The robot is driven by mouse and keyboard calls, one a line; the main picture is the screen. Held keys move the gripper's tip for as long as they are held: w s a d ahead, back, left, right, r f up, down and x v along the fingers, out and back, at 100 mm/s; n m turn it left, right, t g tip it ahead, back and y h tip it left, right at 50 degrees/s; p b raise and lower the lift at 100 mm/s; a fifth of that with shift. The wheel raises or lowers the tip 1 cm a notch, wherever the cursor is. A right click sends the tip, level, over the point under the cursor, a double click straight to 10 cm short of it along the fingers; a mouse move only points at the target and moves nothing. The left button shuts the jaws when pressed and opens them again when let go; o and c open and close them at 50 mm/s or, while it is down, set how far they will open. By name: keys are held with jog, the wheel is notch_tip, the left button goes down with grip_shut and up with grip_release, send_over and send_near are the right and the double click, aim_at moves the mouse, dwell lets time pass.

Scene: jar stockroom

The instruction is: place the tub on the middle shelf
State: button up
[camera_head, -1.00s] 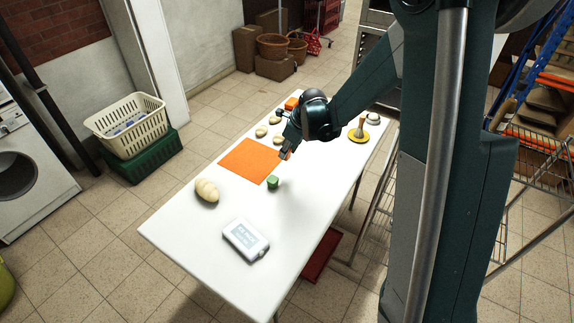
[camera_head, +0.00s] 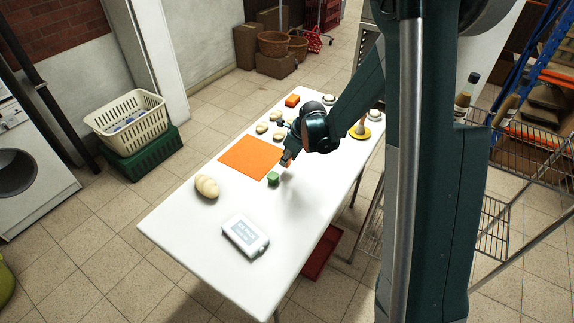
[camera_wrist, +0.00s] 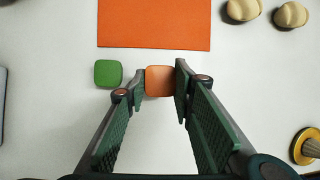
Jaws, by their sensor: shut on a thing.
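My gripper (camera_wrist: 158,85) is shut on a small salmon-orange block-like thing (camera_wrist: 160,80), which I take to be the tub. In the wrist view it sits between the two fingertips, above the white table. My gripper also shows in the head view (camera_head: 285,161), over the table near a green block (camera_head: 273,179). The green block (camera_wrist: 108,73) lies just left of the fingers in the wrist view. A wire rack (camera_head: 540,165) stands at the right in the head view; my arm hides part of it, and I cannot tell which tier is the middle shelf.
On the white table (camera_head: 200,246) lie an orange mat (camera_head: 248,157), potato-like things (camera_head: 207,187), a white device with a screen (camera_head: 245,237), and a yellow-based stand (camera_head: 373,134). The table's front part is mostly clear. Bottles (camera_head: 463,98) stand at the rack.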

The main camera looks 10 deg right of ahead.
aim_at(287, 164)
jog(key=shift+f+b, duration=0.4)
jog(key=shift+f, duration=1.45)
jog(key=shift+f, duration=0.15)
jog(key=o, duration=0.9)
jog(key=shift+r, duration=0.2)
jog(key=p+v, duration=0.2)
jog(key=v, duration=1)
